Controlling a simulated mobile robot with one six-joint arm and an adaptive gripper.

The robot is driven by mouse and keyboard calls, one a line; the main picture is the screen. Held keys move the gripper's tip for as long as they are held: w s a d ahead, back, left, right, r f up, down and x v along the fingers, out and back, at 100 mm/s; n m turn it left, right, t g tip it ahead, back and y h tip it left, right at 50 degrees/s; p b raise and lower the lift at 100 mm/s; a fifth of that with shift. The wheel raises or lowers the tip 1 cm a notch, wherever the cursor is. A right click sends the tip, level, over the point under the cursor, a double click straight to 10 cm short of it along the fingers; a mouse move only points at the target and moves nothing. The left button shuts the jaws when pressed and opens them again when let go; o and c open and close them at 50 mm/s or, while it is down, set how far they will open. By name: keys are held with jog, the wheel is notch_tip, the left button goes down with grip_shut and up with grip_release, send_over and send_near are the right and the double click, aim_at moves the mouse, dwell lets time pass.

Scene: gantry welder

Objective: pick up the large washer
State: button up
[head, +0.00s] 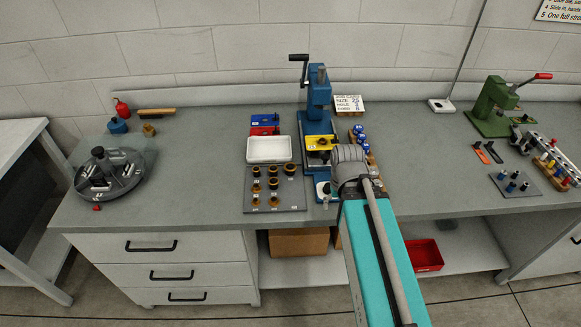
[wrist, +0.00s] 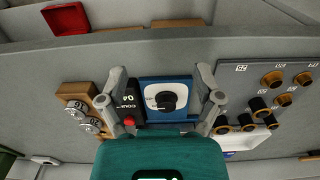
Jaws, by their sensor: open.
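No large washer can be picked out for certain in either view. In the wrist view my gripper (wrist: 160,74) is open, with its two fingers spread and nothing between them. Behind the fingers is the blue base with a white plate and a black round knob (wrist: 167,100). A black counter (wrist: 130,103) with a red button is beside the left finger. In the head view the grey end of my arm is in front of the blue press (head: 318,92), and my fingers are hidden there.
A grey board (head: 290,193) holds several brown-and-black bushings beside a white tray (head: 269,149). A wooden rack (wrist: 68,92) holds round metal pieces. A round grey carousel (head: 122,187) is at far left, a green press (head: 490,112) at right. Bare bench lies left of the board.

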jog(key=w+a+r+m+p, duration=0.1)
jog(key=w, duration=0.2)
jog(key=w+a+r+m+p, duration=0.2)
jog(key=w, duration=0.2)
jog(key=w+a+r+m+p, duration=0.1)
jog(key=w+r+m+p, duration=0.1)
jog(key=w, duration=0.2)
jog(key=shift+a+r, duration=0.25)
jog(key=shift+a, duration=0.15)
notch_tip(320, 180, up, 5)
jog(key=m+p, duration=0.6)
jog(key=m, duration=0.1)
send_over(292, 165)
jog(key=shift+w+r, duration=0.1)
notch_tip(292, 165, down, 9)
jog(key=b, duration=0.9)
jog(key=shift+r, duration=0.2)
jog(key=shift+f, duration=0.1)
jog(key=shift+f+b, duration=2.5)
jog(key=shift+b, duration=0.1)
jog(key=shift+f, duration=0.25)
